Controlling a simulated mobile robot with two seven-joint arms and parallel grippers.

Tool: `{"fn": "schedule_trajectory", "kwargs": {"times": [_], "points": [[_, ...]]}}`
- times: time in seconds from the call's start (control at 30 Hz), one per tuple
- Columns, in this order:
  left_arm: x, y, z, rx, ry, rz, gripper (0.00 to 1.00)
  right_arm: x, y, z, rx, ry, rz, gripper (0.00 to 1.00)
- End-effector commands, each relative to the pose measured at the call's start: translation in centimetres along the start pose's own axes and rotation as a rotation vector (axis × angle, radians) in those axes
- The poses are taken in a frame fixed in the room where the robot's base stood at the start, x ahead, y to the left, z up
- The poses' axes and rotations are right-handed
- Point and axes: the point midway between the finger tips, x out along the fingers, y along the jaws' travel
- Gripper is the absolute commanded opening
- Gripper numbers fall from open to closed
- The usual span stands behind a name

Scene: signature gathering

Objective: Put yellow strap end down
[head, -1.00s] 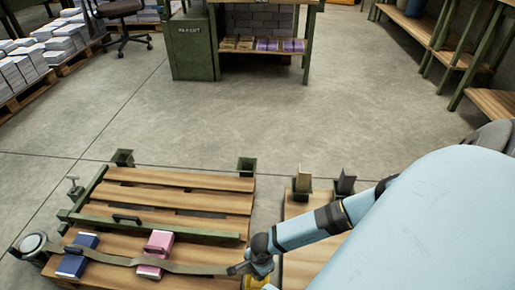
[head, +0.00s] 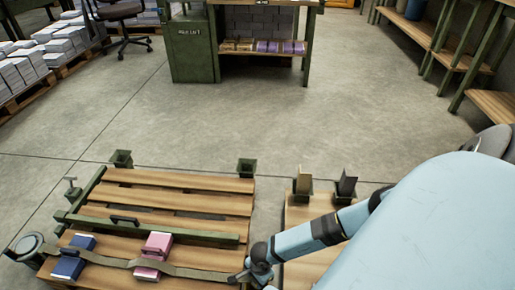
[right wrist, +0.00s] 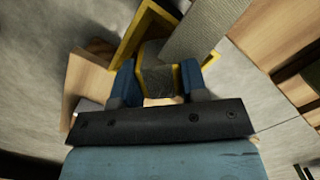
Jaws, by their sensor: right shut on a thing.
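The grey-brown strap (head: 200,273) runs from the round reel at the left over a blue book stack (head: 72,258) and a pink book stack (head: 154,256) to my right gripper (head: 243,277). In the right wrist view my right gripper (right wrist: 158,80) is shut on the yellow-edged strap end (right wrist: 158,72), with one blue finger on each side. The strap band (right wrist: 205,30) leads away from it toward the top. A yellow frame (right wrist: 150,20) shows just beyond the fingers. I cannot tell whether the strap end touches it. My left gripper is not in view.
A wooden pallet (head: 180,201) with green rails and corner posts lies under the books. A second wooden surface (head: 300,215) with two upright blocks in holders stands to its right. The concrete floor behind is clear up to a green workbench (head: 192,48).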

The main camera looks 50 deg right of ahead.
Motion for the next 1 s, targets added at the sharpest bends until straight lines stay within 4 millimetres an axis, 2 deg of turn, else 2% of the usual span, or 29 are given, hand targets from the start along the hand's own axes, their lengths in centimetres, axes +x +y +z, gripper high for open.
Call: {"fn": "schedule_trajectory", "kwargs": {"times": [0.17,0.2,0.3,0.53,0.67,0.8,1.0], "points": [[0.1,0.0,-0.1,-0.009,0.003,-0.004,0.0,0.3,0.0,-0.1,0.0,0.001,0.0,0.11],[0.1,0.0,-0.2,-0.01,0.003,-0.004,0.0,0.3,0.0,-0.1,0.0,0.001,0.0,0.47],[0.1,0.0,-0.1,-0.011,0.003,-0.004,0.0,0.3,0.0,-0.1,0.0,0.001,0.0,0.65],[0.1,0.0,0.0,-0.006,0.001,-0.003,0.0,0.2,0.0,-0.1,0.0,0.001,0.0,0.65],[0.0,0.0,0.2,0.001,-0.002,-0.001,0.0,-0.7,0.0,-0.1,0.001,0.002,0.0,0.65],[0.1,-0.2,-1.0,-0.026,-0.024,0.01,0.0,-4.0,-0.1,0.1,-0.001,0.001,-0.001,0.65],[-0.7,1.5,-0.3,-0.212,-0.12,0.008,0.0,-8.6,0.0,0.1,0.0,0.002,-0.001,0.65]]}}
